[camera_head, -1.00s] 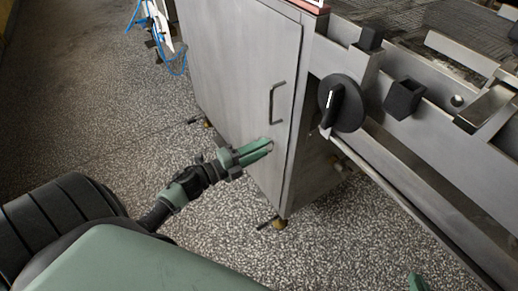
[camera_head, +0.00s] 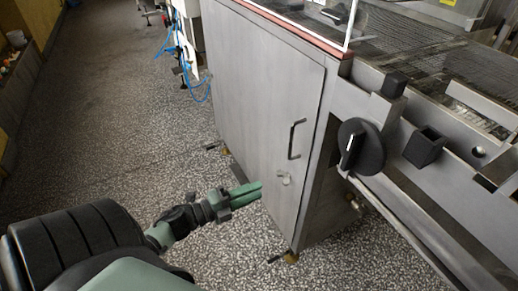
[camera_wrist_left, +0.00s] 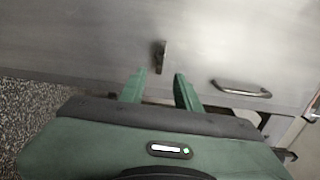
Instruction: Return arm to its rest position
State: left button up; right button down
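My left arm comes in from the lower left in the head view. Its green left gripper (camera_head: 254,190) points right, toward the grey metal cabinet door (camera_head: 262,105). Its tips are left of the small latch (camera_head: 284,180) low on the door, apart from it in the picture. In the left wrist view, the two green fingers of the left gripper (camera_wrist_left: 160,84) stand apart with nothing between them. The latch (camera_wrist_left: 161,56) shows beyond the fingertips. My right gripper is not in view.
The door handle (camera_head: 296,139) is above the latch. A black rotary knob (camera_head: 361,146) and the metal mesh conveyor (camera_head: 420,50) are on the right. Blue hoses (camera_head: 190,75) hang at the back. Speckled floor (camera_head: 110,120) is open on the left.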

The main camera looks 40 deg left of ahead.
pick_arm(q)
jog(key=shift+w, duration=0.1)
dwell(0.4)
